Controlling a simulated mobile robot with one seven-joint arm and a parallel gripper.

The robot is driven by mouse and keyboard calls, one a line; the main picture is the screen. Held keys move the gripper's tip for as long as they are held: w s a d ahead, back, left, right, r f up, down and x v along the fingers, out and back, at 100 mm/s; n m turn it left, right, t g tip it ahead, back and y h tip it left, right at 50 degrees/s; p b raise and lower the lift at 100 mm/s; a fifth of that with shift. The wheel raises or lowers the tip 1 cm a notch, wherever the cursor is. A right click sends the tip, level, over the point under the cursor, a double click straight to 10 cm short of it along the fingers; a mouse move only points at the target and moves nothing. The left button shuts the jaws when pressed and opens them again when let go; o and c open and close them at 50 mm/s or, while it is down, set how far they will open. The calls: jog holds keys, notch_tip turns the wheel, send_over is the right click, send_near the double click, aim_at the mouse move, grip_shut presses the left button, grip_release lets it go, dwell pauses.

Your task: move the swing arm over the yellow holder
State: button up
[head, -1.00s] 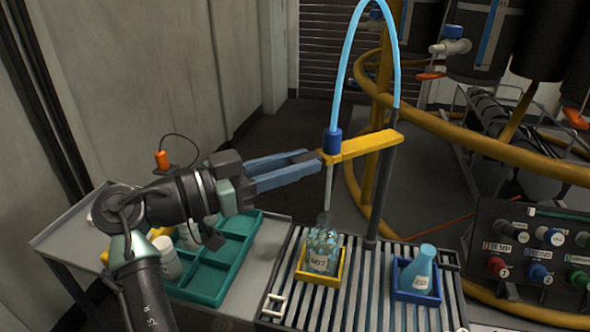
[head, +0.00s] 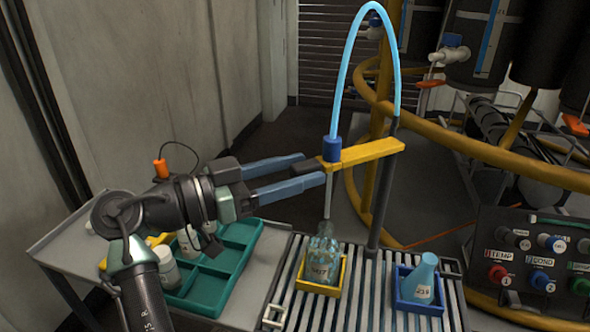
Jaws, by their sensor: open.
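The yellow swing arm (head: 365,152) reaches left from a dark post (head: 381,197). A blue collar (head: 332,150) at its free end carries a light-blue tube (head: 345,62) and a thin nozzle (head: 328,194). The nozzle points down at the neck of a clear labelled bottle (head: 320,264), which stands in the yellow holder (head: 300,283). The swing arm's free end is over that holder. My gripper (head: 310,170) is open, its two blue-grey fingers spread, with the tips just left of the swing arm's end. Whether a fingertip touches it I cannot tell.
A blue holder (head: 421,307) with a light-blue flask (head: 420,279) stands right on the slatted rack (head: 372,283). A green tray (head: 213,279) with white jars lies left. A control panel (head: 530,262) and yellow pipes stand at the right.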

jog(key=p+v, duration=0.2)
jog(key=v, duration=1.1)
